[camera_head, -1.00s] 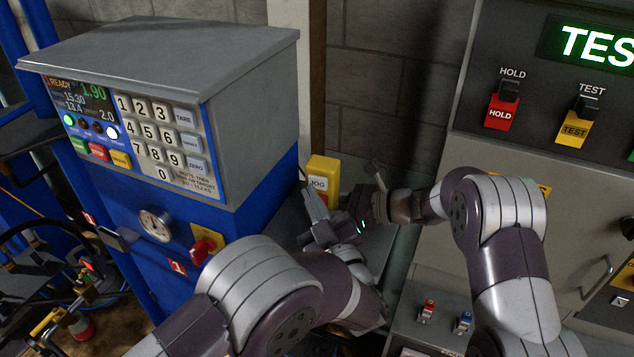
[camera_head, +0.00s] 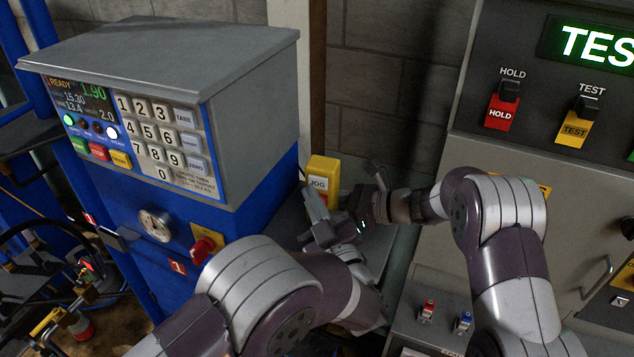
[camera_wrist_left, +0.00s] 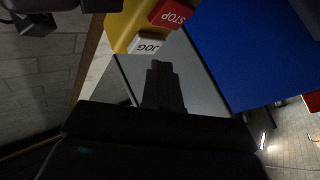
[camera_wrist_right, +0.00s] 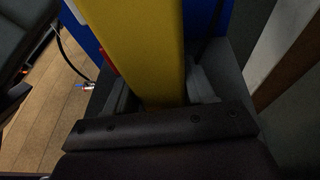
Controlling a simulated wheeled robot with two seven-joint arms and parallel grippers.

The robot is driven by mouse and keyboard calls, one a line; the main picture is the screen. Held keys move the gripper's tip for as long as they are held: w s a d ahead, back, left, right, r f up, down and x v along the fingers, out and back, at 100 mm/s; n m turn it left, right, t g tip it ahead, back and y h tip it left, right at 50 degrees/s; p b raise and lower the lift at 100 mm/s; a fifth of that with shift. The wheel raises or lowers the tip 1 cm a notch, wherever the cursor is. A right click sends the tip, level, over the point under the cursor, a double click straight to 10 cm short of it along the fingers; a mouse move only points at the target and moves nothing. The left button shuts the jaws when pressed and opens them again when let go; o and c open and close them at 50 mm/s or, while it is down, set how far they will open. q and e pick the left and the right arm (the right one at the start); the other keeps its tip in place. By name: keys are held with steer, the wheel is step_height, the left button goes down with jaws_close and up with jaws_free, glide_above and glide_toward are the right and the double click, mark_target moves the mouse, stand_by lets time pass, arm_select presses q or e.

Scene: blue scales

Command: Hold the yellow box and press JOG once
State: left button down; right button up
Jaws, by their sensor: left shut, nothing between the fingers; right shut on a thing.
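The yellow box (camera_head: 323,166) stands upright beside the blue cabinet, its lower part hidden behind my grippers. Its white JOG button (camera_head: 318,184) faces me; in the left wrist view, the JOG button (camera_wrist_left: 148,45) sits beside a red STOP button (camera_wrist_left: 172,14). My right gripper (camera_head: 345,203) is shut on the yellow box from the right; the box (camera_wrist_right: 140,40) runs up between its fingers in the right wrist view. My left gripper (camera_head: 310,196) is shut and empty, its tip just below JOG. I cannot tell whether the tip touches it.
The blue scale cabinet (camera_head: 270,195) with a keypad (camera_head: 155,135) and a red knob (camera_head: 203,249) stands close on the left. A grey test panel (camera_head: 550,150) with HOLD and TEST switches is on the right. My two arms are close together around the box.

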arm_select(q)
steer(key=shift+w, duration=0.1)
stand_by(0.4)
steer(key=shift+w+d, duration=0.15)
steer(key=shift+w, duration=0.15)
steer(key=shift+w+d, duration=0.1)
steer(key=shift+w, duration=0.25)
stand_by(0.6)
steer(key=shift+s, duration=0.15)
steer(key=shift+s+a, duration=0.25)
steer(key=shift+s, duration=0.35)
steer(key=shift+s, duration=0.1)
steer(key=shift+s+a, duration=0.25)
steer(key=shift+s, duration=0.5)
steer(key=shift+s+a, duration=0.3)
steer(key=shift+s, duration=0.45)
steer(key=shift+s+a, duration=0.25)
steer(key=shift+s, duration=0.5)
arm_select(e)
steer(key=o, duration=0.9)
steer(key=shift+c, duration=0.2)
